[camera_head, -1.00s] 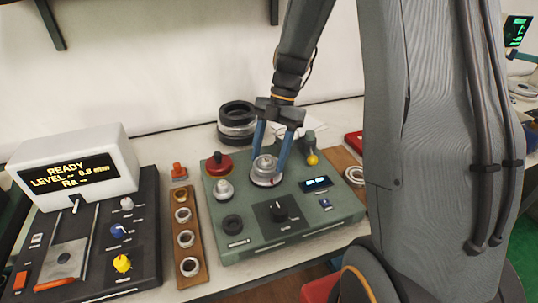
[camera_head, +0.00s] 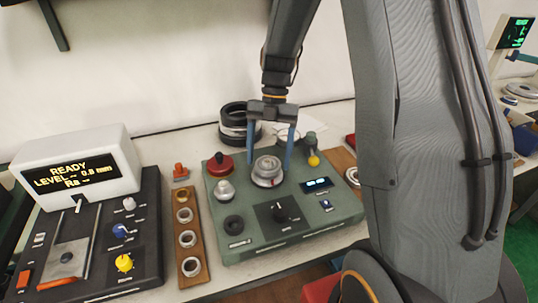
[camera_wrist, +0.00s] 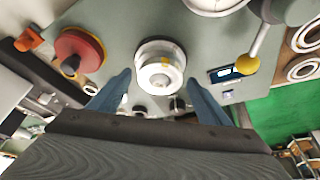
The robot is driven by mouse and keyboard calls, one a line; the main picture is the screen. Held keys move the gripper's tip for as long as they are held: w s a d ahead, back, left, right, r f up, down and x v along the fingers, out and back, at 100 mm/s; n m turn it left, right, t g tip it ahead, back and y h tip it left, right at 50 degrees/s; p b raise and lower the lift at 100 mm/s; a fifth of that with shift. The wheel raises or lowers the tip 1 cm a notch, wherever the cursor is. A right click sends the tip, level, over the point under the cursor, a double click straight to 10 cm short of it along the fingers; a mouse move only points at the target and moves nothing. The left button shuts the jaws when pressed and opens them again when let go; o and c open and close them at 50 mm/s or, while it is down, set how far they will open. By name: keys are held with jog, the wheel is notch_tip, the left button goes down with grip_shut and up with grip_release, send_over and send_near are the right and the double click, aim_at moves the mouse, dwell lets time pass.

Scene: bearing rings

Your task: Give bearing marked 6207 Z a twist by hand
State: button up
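A silvery bearing ring (camera_head: 267,176) sits on a spindle on top of the green test machine (camera_head: 240,206). It also shows in the wrist view (camera_wrist: 160,68), with a yellow mark on its face. No marking 6207 Z can be read on it. My gripper (camera_head: 269,163) is pointed down over the bearing, with its blue fingers spread on either side. In the wrist view my gripper (camera_wrist: 158,85) is open, and gaps show between the fingers and the bearing.
A red mushroom button (camera_head: 219,164) and a yellow-tipped lever (camera_head: 313,160) stand near the bearing. A wooden strip (camera_head: 189,250) with several rings lies to the left. Black stacked rings (camera_head: 233,125) stand behind the machine. A console with a display (camera_head: 75,172) is at far left.

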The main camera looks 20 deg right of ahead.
jog(key=shift+o, duration=0.3)
jog(key=shift+w, duration=0.1)
jog(key=b+v, duration=0.1)
jog(key=v, duration=0.6)
jog(key=shift+r+b, duration=0.3)
jog(key=shift+r, duration=0.05)
jog(key=shift+d, duration=0.1)
